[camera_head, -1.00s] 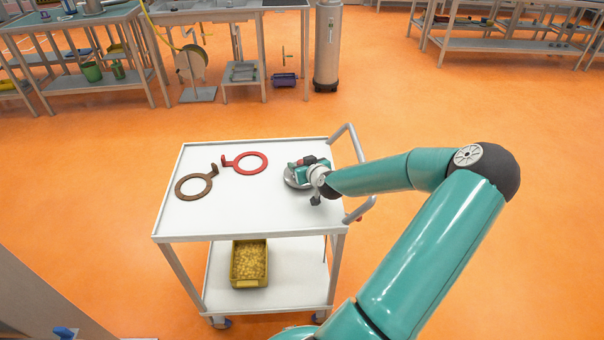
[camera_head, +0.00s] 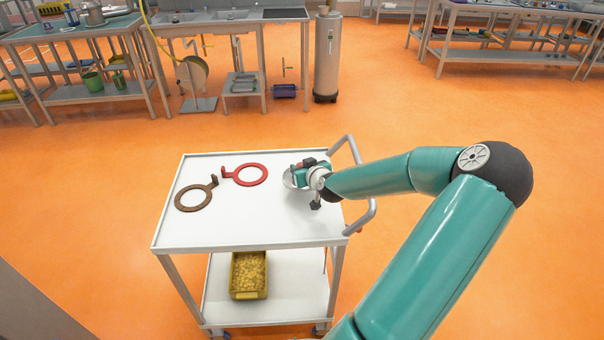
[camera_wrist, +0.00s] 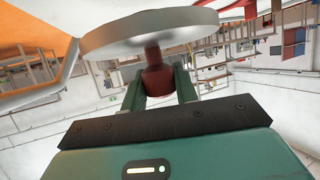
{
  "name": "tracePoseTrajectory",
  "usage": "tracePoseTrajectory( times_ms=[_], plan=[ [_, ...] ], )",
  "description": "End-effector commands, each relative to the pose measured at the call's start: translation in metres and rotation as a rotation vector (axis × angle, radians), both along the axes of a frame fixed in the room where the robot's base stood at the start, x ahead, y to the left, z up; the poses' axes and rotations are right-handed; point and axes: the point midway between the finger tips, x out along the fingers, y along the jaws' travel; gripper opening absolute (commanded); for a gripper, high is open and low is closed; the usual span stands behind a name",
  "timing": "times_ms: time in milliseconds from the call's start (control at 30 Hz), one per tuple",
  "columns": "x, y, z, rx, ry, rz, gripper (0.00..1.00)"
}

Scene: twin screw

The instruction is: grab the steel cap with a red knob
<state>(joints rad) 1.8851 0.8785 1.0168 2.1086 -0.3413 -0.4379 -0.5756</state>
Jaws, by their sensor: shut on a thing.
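The steel cap (camera_head: 290,180) is at the right side of the white trolley top, mostly behind my gripper (camera_head: 303,172). In the wrist view its pale round disc (camera_wrist: 150,32) lies just beyond my fingertips. Its dark red knob (camera_wrist: 157,80) is between the two green fingers (camera_wrist: 160,88), which are shut on it. The disc looks slightly tilted in the head view. I cannot tell for sure how far it is from the trolley top.
The white trolley (camera_head: 235,225) also bears a red ring (camera_head: 263,168) with a tab and a brown ring (camera_head: 179,197) with a tab, both left of my gripper. A yellow bin (camera_head: 248,295) sits on the lower shelf. A trolley handle (camera_head: 367,215) rises at the right.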

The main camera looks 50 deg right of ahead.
Motion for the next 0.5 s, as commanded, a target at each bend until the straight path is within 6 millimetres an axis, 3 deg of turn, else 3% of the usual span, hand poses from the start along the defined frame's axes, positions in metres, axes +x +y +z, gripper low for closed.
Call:
tracePoseTrajectory(
  times_ms=[200,500],
  plan=[
    [-0.018,0.03,0.044,-0.009,0.003,-0.002,0.0],
    [-0.05,0.088,0.075,-0.004,0.002,-0.003,0.0]
  ],
)
